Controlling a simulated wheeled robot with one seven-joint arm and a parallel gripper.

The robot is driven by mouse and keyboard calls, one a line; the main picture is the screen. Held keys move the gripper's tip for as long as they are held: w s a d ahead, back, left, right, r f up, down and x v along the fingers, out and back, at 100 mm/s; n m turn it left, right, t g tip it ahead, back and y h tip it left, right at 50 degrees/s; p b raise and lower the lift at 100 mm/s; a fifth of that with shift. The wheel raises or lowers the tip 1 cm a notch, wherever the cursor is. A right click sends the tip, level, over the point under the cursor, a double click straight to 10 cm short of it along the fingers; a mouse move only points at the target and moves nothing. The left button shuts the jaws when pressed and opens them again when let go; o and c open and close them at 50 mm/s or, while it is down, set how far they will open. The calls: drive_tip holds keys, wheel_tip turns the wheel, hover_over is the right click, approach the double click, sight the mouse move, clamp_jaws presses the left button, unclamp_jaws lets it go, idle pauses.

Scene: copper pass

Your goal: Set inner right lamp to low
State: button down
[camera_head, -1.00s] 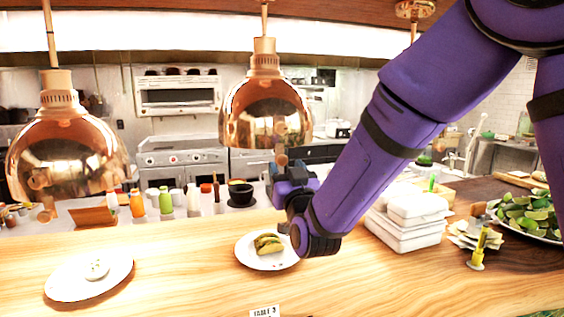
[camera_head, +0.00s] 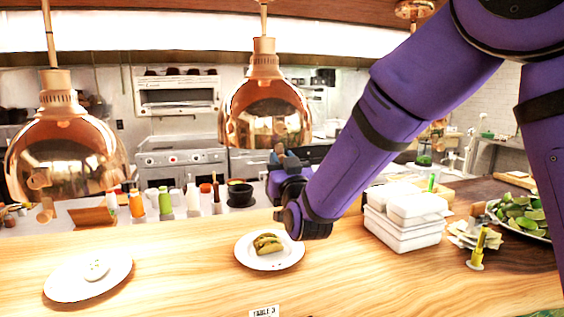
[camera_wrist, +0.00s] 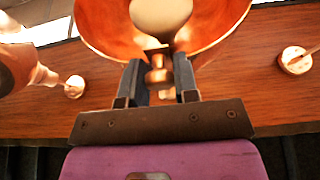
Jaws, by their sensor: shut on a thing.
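A copper dome lamp (camera_head: 262,105) hangs in the middle of the head view. In the wrist view I look up into its copper shade (camera_wrist: 100,25) and see its pale round bulb (camera_wrist: 160,14). A small copper knob (camera_wrist: 158,77) hangs at the shade's near rim. My gripper (camera_head: 280,155) is just below that rim, and in the wrist view its two dark fingers (camera_wrist: 158,70) are closed on the knob from both sides. The knob's exact setting cannot be read. The contact is small and partly hidden in the head view.
Another copper lamp (camera_head: 65,155) hangs at left. A ceiling mount (camera_head: 413,10) shows at upper right, its lamp mostly hidden by my arm. Below are a plate with tacos (camera_head: 270,262), a white plate (camera_head: 60,285), stacked white containers (camera_head: 405,232) and a lime tray (camera_head: 545,236).

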wheel_tip(320, 180, down, 9)
drive_tip(key=shift+r, duration=0.2)
idle(0.3)
drive_tip(key=c, duration=1)
unclamp_jaws()
drive_tip(key=shift+o, duration=0.7)
drive_tip(key=v, duration=1)
drive_tip(key=shift+s, duration=0.35)
drive_tip(key=shift+d+f, duration=0.1)
